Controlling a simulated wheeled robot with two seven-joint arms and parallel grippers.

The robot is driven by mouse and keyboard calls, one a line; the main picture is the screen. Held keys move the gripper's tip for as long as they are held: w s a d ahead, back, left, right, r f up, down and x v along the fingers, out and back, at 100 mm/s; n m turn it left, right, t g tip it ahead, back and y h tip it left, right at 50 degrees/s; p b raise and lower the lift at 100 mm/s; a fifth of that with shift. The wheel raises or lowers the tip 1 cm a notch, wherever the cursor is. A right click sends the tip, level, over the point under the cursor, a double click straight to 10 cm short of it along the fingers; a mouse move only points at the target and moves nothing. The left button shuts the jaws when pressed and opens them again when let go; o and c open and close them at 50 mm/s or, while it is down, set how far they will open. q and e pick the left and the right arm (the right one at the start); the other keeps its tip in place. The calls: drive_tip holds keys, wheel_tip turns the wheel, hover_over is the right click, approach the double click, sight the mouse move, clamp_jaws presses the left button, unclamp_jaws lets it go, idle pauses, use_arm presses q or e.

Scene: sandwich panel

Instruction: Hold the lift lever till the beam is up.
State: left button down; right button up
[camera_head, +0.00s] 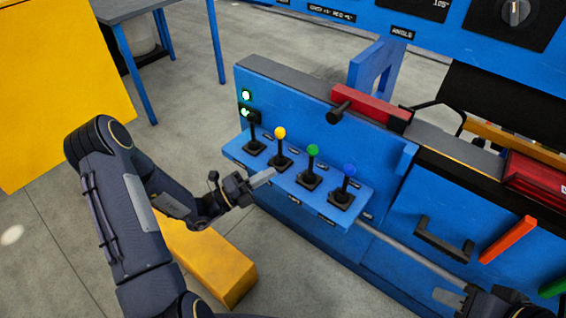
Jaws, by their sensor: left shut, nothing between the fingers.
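A row of levers stands on a blue shelf (335,213) on the front of a blue machine. One lever has a dark knob (253,118), and others have a yellow knob (280,132), a green knob (313,150) and a blue knob (349,169). The small labels are too small to read, so I cannot tell which is the lift lever. My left gripper (264,177) is shut and empty at the shelf's front edge, near the yellow and green levers. My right gripper (449,297) is partly cut off at the bottom right; its jaw state is unclear. I cannot identify the beam with certainty.
Two green lights (246,95) glow left of the levers. A red block (369,106) and a blue upright frame (377,65) are on the machine's top. A black handle (443,240) and an orange bar (508,240) are at right. A yellow block (208,262) lies below my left arm.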

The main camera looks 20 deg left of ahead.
use_arm(q)
drive_tip(key=shift+v, duration=1.4)
